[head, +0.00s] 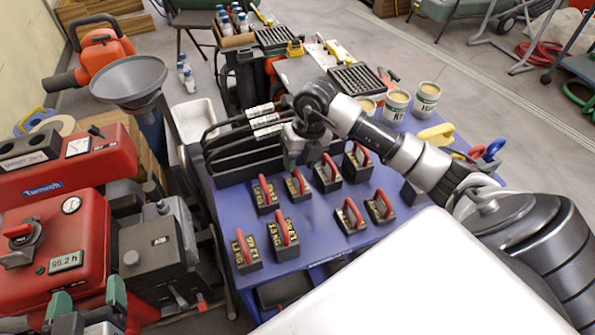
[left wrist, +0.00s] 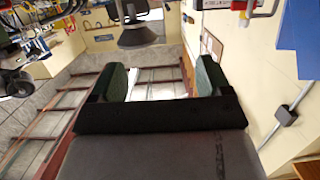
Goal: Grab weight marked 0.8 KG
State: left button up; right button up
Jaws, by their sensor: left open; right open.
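Several black weights with red handles, such as one at the front (head: 283,243), stand on the blue table (head: 310,235). Their yellow labels are too small to read surely, so I cannot tell which is marked 0.8 KG. My right gripper (head: 297,158) is over the table, close above the back row of weights, with nothing seen in it; its fingertips are hard to make out. My left gripper (head: 88,300) is low at the left, away from the weights. In the left wrist view its green-padded fingers (left wrist: 162,80) are apart and empty.
A red machine (head: 60,240) and a grey unit (head: 155,245) stand left of the table, with a grey funnel (head: 130,80) behind them. A black rack (head: 240,160) and white-labelled cans (head: 396,105) are at the table's back. A white surface (head: 420,280) hides the lower right.

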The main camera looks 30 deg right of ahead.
aim_at(298, 171)
jog(key=f, duration=0.1)
jog(key=f+b, duration=0.1)
jog(key=f, duration=0.1)
jog(key=shift+a, duration=0.3)
jog(key=shift+a+f, duration=0.1)
jog(key=shift+f, duration=0.25)
pick_arm(q)
jog(key=r+t, duration=0.2)
jog(key=d+r+t+h, duration=0.1)
jog(key=r, duration=0.1)
jog(key=shift+w+r+t, duration=0.1)
jog(key=shift+w+t, duration=0.15)
jog(key=shift+t, duration=0.05)
pick_arm(e)
grip_shut()
jog(key=shift+r, duration=0.1)
